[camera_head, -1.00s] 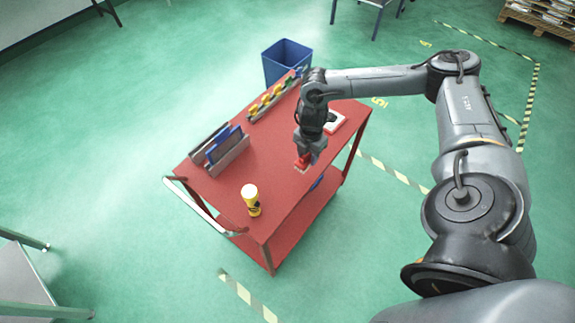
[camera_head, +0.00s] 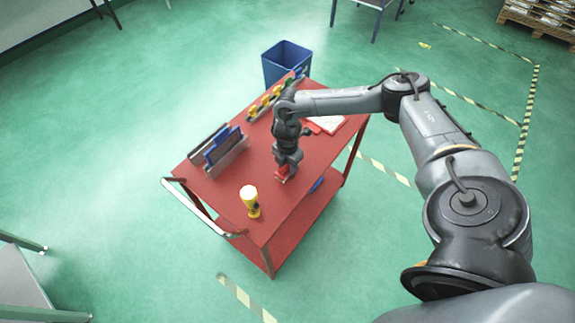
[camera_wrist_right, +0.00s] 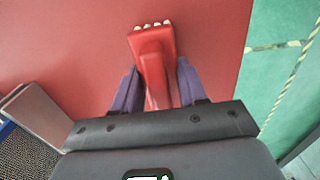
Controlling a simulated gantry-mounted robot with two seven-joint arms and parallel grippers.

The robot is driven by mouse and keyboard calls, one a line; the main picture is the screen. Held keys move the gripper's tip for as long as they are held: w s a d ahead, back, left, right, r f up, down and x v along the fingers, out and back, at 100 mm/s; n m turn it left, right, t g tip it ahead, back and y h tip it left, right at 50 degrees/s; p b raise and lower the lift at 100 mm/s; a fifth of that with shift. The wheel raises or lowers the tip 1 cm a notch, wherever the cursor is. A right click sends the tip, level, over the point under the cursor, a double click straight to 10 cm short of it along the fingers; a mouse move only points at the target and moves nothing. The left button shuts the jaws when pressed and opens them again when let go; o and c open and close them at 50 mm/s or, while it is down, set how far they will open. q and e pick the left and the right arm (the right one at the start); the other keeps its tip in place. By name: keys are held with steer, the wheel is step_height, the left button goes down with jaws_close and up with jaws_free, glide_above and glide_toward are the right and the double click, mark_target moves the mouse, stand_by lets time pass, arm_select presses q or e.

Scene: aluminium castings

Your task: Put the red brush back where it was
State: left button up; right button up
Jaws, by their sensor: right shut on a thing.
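The red brush (camera_wrist_right: 153,42) is between the fingers of my right gripper (camera_wrist_right: 155,85), its bristle end pointing away from the gripper in the right wrist view. In the head view my right gripper (camera_head: 286,168) is shut on the red brush (camera_head: 282,175) over the red cart top (camera_head: 255,175). I cannot tell whether the bristles touch the cart top. My left gripper is not in view.
A yellow canister (camera_head: 250,201) stands near the cart's front corner. A rack with blue and grey plates (camera_head: 225,150) is at the left. A row of yellow and green items (camera_head: 264,102) and a white paper (camera_head: 328,123) lie farther back. A blue bin (camera_head: 287,61) stands behind.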

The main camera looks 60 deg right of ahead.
steer(key=shift+f, duration=0.1)
steer(key=o, duration=1.1)
step_height(320, 180, up, 11)
steer(key=shift+p, duration=0.9)
steer(key=shift+r, duration=0.7)
